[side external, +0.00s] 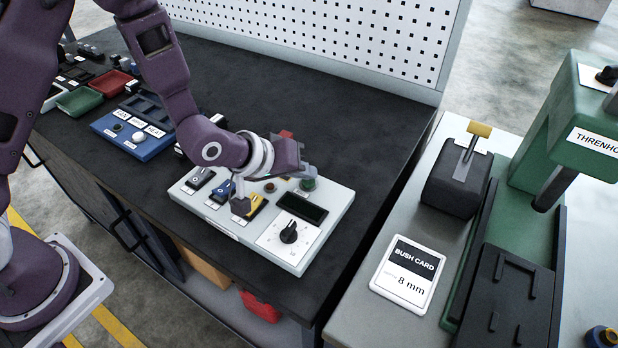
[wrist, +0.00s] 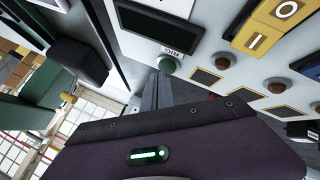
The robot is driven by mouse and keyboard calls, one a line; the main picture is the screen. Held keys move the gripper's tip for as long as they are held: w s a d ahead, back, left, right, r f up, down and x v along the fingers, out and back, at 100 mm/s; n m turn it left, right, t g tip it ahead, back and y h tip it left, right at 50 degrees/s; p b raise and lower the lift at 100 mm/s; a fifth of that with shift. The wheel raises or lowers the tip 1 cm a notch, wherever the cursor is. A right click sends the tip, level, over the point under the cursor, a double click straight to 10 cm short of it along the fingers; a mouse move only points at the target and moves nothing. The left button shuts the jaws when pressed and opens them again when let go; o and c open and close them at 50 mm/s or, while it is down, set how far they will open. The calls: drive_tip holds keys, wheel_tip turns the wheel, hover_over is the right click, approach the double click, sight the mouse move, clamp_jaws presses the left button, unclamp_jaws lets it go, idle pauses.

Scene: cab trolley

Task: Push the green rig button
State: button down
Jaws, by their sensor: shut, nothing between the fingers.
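The green button (side external: 309,183) sits on the far right part of the light grey control panel (side external: 335,225), partly covered by my gripper in the side view. In the wrist view the green button (wrist: 168,65) is a small round cap beside a label and a dark display. My gripper (wrist: 157,80) is shut and empty, its narrow grey fingertips close to the green button. I cannot tell whether they touch it. In the side view my gripper (side external: 305,171) is low over the panel's back edge.
The panel also bears a dark display (side external: 302,207), a black dial (side external: 289,233), a yellow rocker (side external: 256,203) and small brown buttons (wrist: 223,62). A blue box (side external: 135,130) stands to the left. A black lever box (side external: 456,178) and green press (side external: 575,135) stand to the right.

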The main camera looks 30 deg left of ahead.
sight(305, 183)
drive_tip(key=shift+f, duration=0.25)
drive_tip(key=shift+r, duration=0.85)
wheel_tip(305, 183, up, 6)
idle(0.4)
